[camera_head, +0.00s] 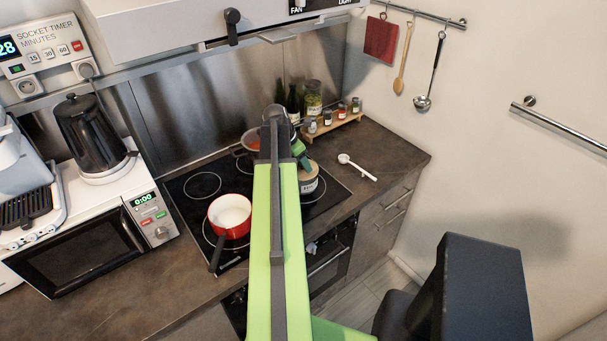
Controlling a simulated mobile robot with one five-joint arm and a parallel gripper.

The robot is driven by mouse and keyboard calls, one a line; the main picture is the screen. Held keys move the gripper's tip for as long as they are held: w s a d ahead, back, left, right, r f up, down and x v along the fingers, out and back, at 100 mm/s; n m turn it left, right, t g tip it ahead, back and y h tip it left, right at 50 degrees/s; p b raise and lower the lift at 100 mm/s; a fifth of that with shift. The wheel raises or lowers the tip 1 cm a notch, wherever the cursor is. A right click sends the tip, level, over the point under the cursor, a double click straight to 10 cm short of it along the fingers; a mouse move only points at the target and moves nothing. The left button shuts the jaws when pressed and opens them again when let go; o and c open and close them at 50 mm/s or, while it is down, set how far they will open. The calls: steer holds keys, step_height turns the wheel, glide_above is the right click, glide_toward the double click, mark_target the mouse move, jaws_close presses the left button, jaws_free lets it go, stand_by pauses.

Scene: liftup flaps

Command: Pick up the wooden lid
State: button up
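My gripper (304,157) is at the green and dark end just above the lid. Its fingers are too small and covered to tell whether they are open or touching the lid.
A red saucepan (230,213) stands at the hob's front left, and a pan with orange-red contents (251,143) behind my arm. Bottles and a spice rack (334,124) stand at the back. A white spoon (357,167) lies on the counter to the right. The hood (190,30) hangs above.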

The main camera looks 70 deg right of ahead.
steer(key=shift+r, duration=0.1)
jaws_close()
steer(key=shift+r, duration=0.1)
steer(key=r+p, duration=0.5)
steer(key=shift+s+a+r, duration=0.1)
steer(key=shift+s+a, duration=0.1)
steer(key=shift+a, duration=0.1)
steer(key=s+a+r+p, duration=0.5)
steer(key=s+a+p, duration=0.1)
steer(key=s+a, duration=0.1)
steer(key=shift+s+r, duration=0.25)
steer(key=shift+s, duration=0.45)
